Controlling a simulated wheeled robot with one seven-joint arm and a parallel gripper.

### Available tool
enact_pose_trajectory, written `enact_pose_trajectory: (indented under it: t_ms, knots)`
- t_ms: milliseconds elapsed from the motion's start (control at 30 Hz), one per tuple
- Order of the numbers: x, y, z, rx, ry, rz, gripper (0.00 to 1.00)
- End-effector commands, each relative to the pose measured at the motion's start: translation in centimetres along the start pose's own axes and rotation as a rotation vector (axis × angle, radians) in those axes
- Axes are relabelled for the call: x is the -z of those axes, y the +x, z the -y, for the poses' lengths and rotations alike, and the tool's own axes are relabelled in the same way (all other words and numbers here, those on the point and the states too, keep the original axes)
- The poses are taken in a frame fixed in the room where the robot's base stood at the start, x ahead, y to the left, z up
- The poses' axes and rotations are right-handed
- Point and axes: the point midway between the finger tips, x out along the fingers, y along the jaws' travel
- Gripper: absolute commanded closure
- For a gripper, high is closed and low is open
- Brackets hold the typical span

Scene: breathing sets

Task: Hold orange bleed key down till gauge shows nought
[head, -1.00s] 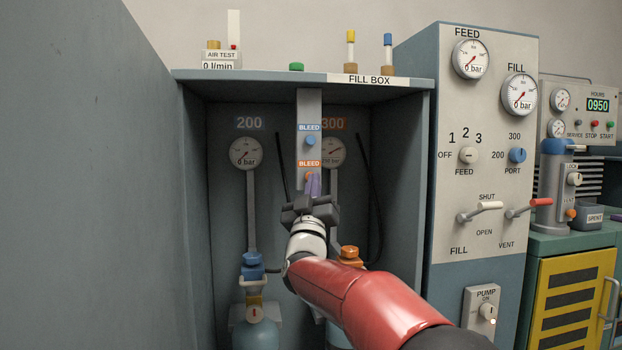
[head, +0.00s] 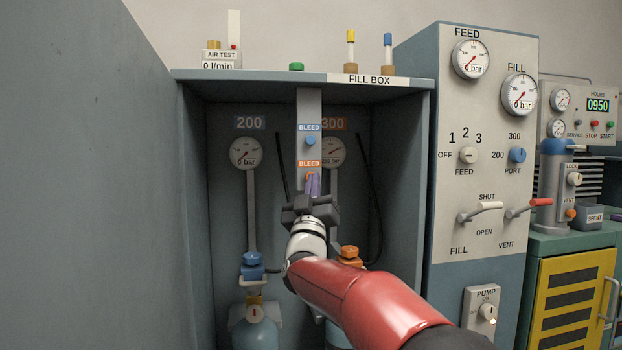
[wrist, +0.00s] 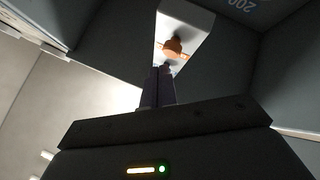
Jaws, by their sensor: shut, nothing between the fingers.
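The orange bleed key (head: 309,177) is on the grey strip under the orange BLEED label (head: 309,164), partly hidden by my fingers. The wrist view shows it (wrist: 173,48) just beyond my fingertips. My gripper (head: 314,183) is shut and empty, its purple fingers pointing up at the key. I cannot tell whether they touch it. The 300 gauge (head: 334,151) is partly hidden by the strip. Its needle is off the nought position seen on the 200 gauge (head: 245,153); its small number is not clearly readable.
A blue bleed key (head: 310,141) sits just above the orange one. The fill box walls (head: 402,170) close in both sides, and its top shelf (head: 250,75) overhangs. Cylinders with a blue knob (head: 252,258) and an orange knob (head: 350,253) stand below. A dark hose hangs at the right.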

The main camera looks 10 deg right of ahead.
Motion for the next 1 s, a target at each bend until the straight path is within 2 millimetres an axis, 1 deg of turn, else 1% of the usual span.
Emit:
enact_pose_trajectory:
  t_ms: [433,1000]
  knots:
    - [-0.46,0.61,0.41,0.0,-0.001,0.0,1.0]
    - [-0.56,0.81,0.54,0.0,0.0,0.0,1.0]
